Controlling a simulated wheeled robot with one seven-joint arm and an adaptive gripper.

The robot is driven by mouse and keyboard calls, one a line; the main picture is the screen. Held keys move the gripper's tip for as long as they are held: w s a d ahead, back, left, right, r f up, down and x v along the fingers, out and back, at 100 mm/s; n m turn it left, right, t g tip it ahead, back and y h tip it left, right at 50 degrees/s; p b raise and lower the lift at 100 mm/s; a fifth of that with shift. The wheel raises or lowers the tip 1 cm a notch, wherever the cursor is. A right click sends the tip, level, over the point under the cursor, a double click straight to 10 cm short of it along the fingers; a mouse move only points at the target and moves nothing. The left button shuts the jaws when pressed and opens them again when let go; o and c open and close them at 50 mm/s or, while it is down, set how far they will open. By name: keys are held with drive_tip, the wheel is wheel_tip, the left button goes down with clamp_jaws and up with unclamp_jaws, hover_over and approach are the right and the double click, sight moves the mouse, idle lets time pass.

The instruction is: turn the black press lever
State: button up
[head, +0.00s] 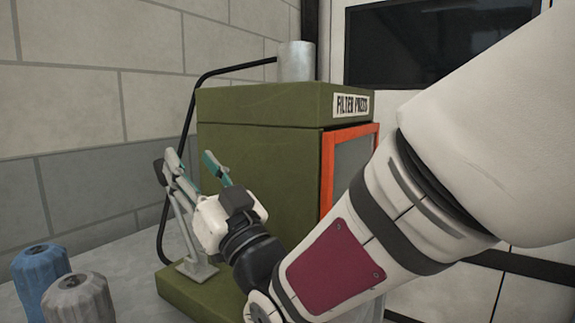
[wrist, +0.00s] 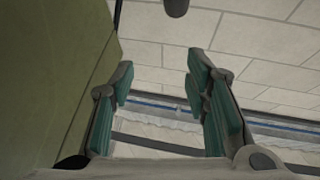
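The green filter press (head: 255,150) stands against the wall in the head view. A grey bracket (head: 198,268) stands on its base at the left, and a pale arm rises from it to a dark end (head: 160,172), which looks like the black press lever. My gripper (head: 192,160) is beside the press's left side, close to this arm, and partly covers it. In the wrist view my gripper (wrist: 160,75) has its teal-padded fingers apart with nothing between them. A dark rounded end (wrist: 176,6) shows beyond the fingertips at the top edge. Contact cannot be told.
A thin black curved pipe (head: 190,110) runs from the press top down its left side. A metal cylinder (head: 296,61) stands on top. Blue (head: 41,277) and grey (head: 79,298) ribbed containers stand at lower left. The press side (wrist: 50,70) lies close left of my fingers.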

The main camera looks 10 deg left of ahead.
drive_tip(key=shift+d, duration=0.1)
drive_tip(key=v, duration=0.7)
drive_tip(key=shift+f, duration=0.15)
drive_tip(key=shift+s+d, duration=0.1)
drive_tip(key=shift+s, duration=0.05)
